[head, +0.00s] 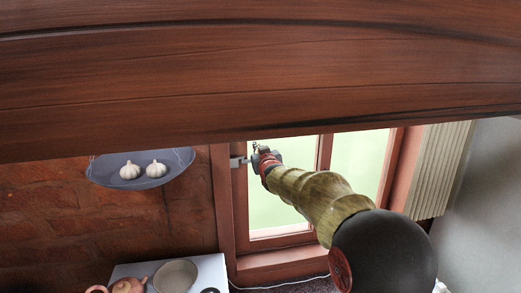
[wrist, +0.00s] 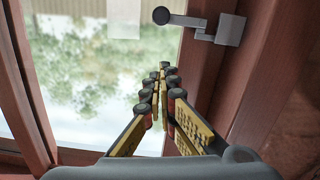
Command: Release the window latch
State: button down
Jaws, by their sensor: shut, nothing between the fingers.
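The window latch (wrist: 204,29) is a grey metal lever on a bracket fixed to the brown frame, with a dark round knob over the glass at its left end. In the head view a part of the latch (head: 237,162) shows at the left edge of the window (head: 275,195). My gripper (wrist: 167,70) is shut and empty. Its fingertips are below the knob in the wrist view, with a visible gap. In the head view my gripper (head: 258,149) is just right of the latch and hides its knob end.
A dark brown beam (head: 250,70) crosses the top of the head view. A grey bowl (head: 110,178) with two garlic bulbs is left of the window. Below it are a white surface (head: 202,267), a round pan (head: 175,276) and a reddish pot (head: 128,286). A pale slatted panel (head: 440,170) stands right.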

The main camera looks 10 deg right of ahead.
aim_at(247, 162)
jog(key=shift+w+d+f+p, duration=0.1)
jog(key=shift+d+f+p, duration=0.1)
jog(key=shift+f, duration=0.8)
jog(key=shift+w+d+f+p, duration=0.1)
jog(key=shift+f+p, duration=0.05)
jog(key=shift+f, duration=0.8)
jog(key=shift+d+f+m+b, duration=0.2)
jog(key=shift+f+m+b, duration=0.35)
jog(key=shift+b, duration=1.1)
jog(key=shift+m, duration=0.25)
notch_tip(247, 162, down, 5)
jog(key=m+b, duration=0.4)
jog(key=m+y+b, duration=0.1)
jog(key=m+b, duration=0.2)
jog(key=b, duration=0.1)
jog(key=shift+d+f+m, duration=0.15)
jog(key=shift+m, duration=0.25)
jog(key=shift+f+b, duration=0.1)
jog(key=shift+b, duration=0.25)
